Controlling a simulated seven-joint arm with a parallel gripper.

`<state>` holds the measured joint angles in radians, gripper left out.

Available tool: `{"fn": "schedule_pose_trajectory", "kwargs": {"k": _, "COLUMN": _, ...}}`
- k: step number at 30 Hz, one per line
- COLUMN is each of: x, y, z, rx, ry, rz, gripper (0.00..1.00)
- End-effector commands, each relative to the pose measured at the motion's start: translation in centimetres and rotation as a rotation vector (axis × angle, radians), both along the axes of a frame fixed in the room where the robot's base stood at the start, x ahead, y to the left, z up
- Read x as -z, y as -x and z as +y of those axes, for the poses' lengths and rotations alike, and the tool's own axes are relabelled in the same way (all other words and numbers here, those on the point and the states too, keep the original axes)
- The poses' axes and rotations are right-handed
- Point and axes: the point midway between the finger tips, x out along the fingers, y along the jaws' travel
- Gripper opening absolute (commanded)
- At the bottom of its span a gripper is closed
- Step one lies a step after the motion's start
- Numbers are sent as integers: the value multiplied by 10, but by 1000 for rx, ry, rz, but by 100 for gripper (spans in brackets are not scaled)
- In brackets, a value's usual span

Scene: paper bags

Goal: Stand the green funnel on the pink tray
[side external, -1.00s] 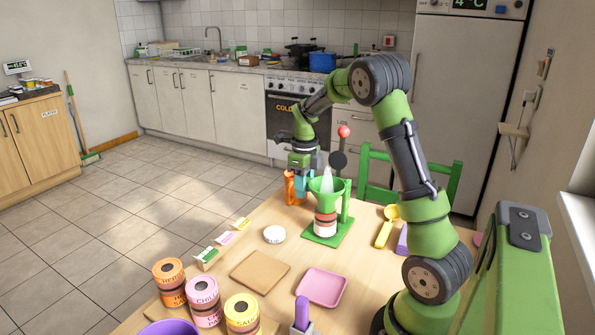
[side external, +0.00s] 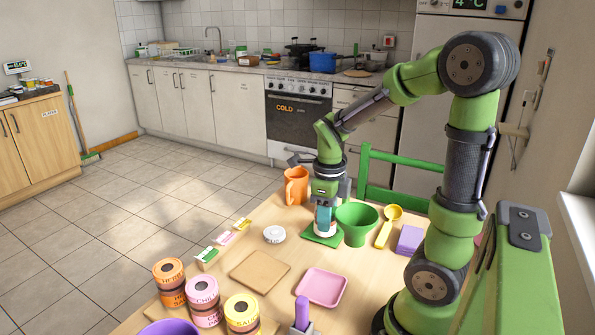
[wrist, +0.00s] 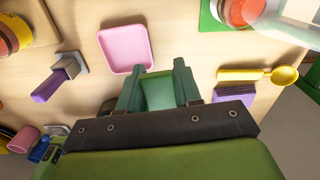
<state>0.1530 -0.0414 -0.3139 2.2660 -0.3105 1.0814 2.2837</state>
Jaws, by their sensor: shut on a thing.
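The green funnel (side external: 357,222) is upright in the side view, its wide mouth up and its spout down, just right of the green stand (side external: 318,240). My gripper (side external: 327,222) is shut on the funnel at its left side. In the wrist view a green patch of the funnel (wrist: 158,92) shows between the two fingers; the rest of it is hidden there. I cannot tell how high the spout is above the table. The pink tray (side external: 322,287) lies flat and empty, nearer the camera; it also shows in the wrist view (wrist: 125,50), beyond the fingertips.
A banded jar stands on the stand, partly hidden. A yellow scoop (side external: 384,234) and purple block (side external: 410,238) lie right of the funnel. A brown board (side external: 259,271) lies left of the tray. A purple-handled tool (side external: 302,312) stands close in front. An orange mug (side external: 296,186) is behind.

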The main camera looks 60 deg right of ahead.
Motion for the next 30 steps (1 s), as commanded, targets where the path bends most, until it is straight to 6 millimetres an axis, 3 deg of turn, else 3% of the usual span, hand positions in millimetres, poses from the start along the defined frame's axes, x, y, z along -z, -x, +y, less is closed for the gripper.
{"fn": "schedule_pose_trajectory", "kwargs": {"k": 1, "x": 3, "y": -7, "z": 18, "rx": -69, "ry": -2, "rz": 4, "gripper": 4}}
{"fn": "schedule_pose_trajectory", "kwargs": {"k": 6, "x": 13, "y": -23, "z": 70, "rx": -275, "ry": -4, "rz": 3, "gripper": 4}}
{"fn": "schedule_pose_trajectory", "kwargs": {"k": 11, "x": 19, "y": -29, "z": 100, "rx": -392, "ry": -6, "rz": -7, "gripper": 4}}
{"fn": "schedule_pose_trajectory", "kwargs": {"k": 17, "x": 28, "y": -31, "z": 105, "rx": -416, "ry": -5, "rz": -19, "gripper": 4}}
{"fn": "schedule_pose_trajectory", "kwargs": {"k": 30, "x": 71, "y": -31, "z": 104, "rx": -413, "ry": -4, "rz": -17, "gripper": 4}}
